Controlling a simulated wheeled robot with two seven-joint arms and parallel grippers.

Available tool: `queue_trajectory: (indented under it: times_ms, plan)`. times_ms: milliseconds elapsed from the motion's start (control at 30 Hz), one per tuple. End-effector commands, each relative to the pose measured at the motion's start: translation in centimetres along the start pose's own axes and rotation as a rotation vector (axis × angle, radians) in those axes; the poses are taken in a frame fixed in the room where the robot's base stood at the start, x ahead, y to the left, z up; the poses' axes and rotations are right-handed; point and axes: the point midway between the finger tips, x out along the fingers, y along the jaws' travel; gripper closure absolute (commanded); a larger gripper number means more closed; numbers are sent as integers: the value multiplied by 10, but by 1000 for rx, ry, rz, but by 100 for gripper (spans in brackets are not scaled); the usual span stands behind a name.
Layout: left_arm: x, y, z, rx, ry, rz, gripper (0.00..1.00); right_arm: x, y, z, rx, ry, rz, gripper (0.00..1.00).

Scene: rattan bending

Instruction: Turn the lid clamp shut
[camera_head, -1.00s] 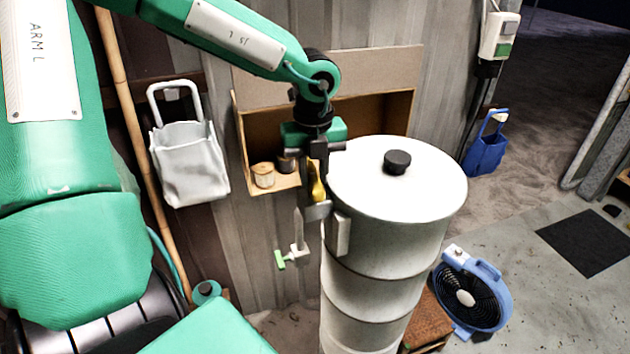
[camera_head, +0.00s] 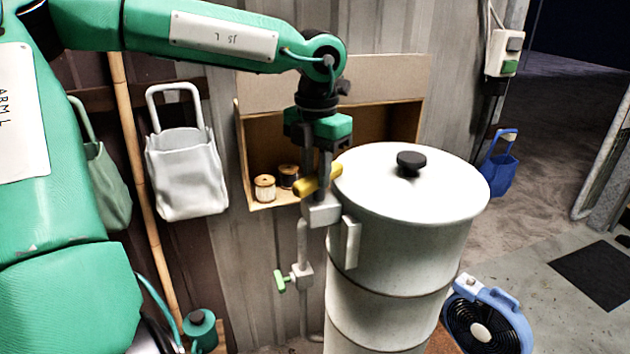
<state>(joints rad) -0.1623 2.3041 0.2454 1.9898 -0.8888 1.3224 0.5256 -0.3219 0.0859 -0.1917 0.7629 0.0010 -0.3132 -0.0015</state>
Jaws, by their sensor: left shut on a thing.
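A tall white drum (camera_head: 390,260) stands right of centre, with a white lid (camera_head: 430,190) on top and a black knob (camera_head: 411,162) on the lid. The lid clamp is a grey block (camera_head: 322,212) at the drum's left rim with a yellow handle (camera_head: 304,188). The handle lies nearly level, tilted up toward the right. My left gripper (camera_head: 317,176) points down over the clamp and is shut on the yellow handle, whose middle is partly hidden by the fingers. My right gripper is not in view.
A wooden wall box (camera_head: 247,150) with two spools stands behind the gripper. A pipe with a green-handled valve (camera_head: 281,281) runs left of the drum. A white bag (camera_head: 187,170) hangs at left. A blue fan (camera_head: 485,318) sits at lower right.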

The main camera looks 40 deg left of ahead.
Motion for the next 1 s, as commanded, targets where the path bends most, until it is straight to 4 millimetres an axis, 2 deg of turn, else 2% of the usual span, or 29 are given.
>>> queue_trajectory:
  times_ms: [500, 1000]
  plan:
    - [0, -5, 0, 413, -9, -11, 99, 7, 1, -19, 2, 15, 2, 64]
    - [1, -5, -1, 541, -6, -9, 99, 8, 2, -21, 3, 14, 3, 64]
